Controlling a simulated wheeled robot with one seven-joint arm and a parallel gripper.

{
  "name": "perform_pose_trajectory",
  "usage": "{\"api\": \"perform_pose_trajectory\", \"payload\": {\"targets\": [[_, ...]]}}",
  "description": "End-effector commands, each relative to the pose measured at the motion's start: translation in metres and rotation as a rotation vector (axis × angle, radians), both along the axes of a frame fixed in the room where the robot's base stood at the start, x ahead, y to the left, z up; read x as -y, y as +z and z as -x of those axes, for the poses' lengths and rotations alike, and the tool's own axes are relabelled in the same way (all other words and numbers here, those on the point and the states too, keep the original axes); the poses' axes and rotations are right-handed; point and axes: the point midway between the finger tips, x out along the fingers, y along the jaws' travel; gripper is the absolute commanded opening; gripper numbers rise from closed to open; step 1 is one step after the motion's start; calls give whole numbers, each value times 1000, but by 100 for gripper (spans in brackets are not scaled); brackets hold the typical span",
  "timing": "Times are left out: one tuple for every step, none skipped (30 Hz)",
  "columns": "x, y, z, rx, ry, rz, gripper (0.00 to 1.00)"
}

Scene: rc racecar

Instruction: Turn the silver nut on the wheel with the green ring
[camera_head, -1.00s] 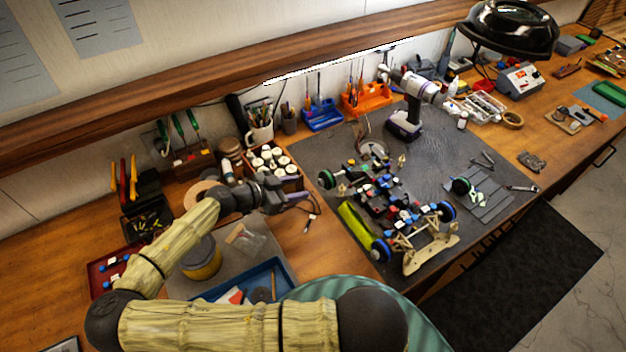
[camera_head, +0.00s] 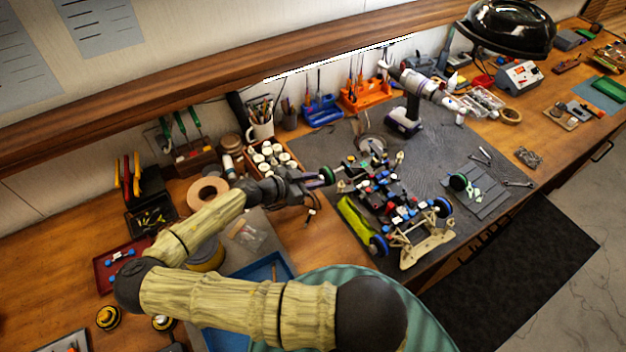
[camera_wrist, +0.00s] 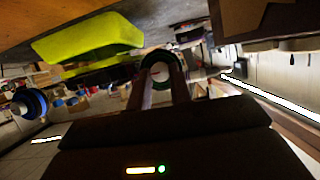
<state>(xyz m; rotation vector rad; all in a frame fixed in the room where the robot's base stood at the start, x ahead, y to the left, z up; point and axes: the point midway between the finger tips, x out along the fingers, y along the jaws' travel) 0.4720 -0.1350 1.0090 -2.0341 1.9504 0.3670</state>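The RC car chassis (camera_head: 385,190) stands on the dark mat. Its wheel with the green ring (camera_head: 327,176) is at the car's left end, facing my arm. My gripper (camera_head: 317,181) is right at this wheel. In the wrist view the same green-ringed wheel (camera_wrist: 158,60) is straight ahead, and the two fingers of my gripper (camera_wrist: 161,70) point at its hub with a gap between them. The fingertips overlap the wheel's face, and I cannot tell whether they touch it. The silver nut is too small and dark to make out clearly between the fingertips.
A yellow-green piece (camera_head: 356,220) lies beside the car, also large in the wrist view (camera_wrist: 90,38). A blue-ringed wheel (camera_head: 379,246) is nearer me. A power drill (camera_head: 410,105) stands behind the car.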

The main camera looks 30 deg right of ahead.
Motion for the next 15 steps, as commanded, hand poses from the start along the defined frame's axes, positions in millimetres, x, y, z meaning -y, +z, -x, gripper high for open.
{"api": "perform_pose_trajectory", "payload": {"targets": [[0,0,0,0,1,0,0],[0,0,0,-2,1,0,0],[0,-1,-1,-8,1,0,0],[0,-1,-1,-16,0,1,0],[0,-2,-1,-26,1,1,0],[0,-3,-1,-41,0,0,0],[0,-4,-1,-57,0,1,0],[-1,-4,-2,-77,0,2,0],[-1,-5,-2,-102,0,3,0],[-1,-5,-3,-123,0,3,0],[-1,-5,-3,-147,1,4,0],[0,-5,-3,-177,0,5,0],[0,-4,-3,-199,0,6,0],[0,-4,-3,-218,0,6,0],[0,-3,-3,-238,-1,8,0]]}}
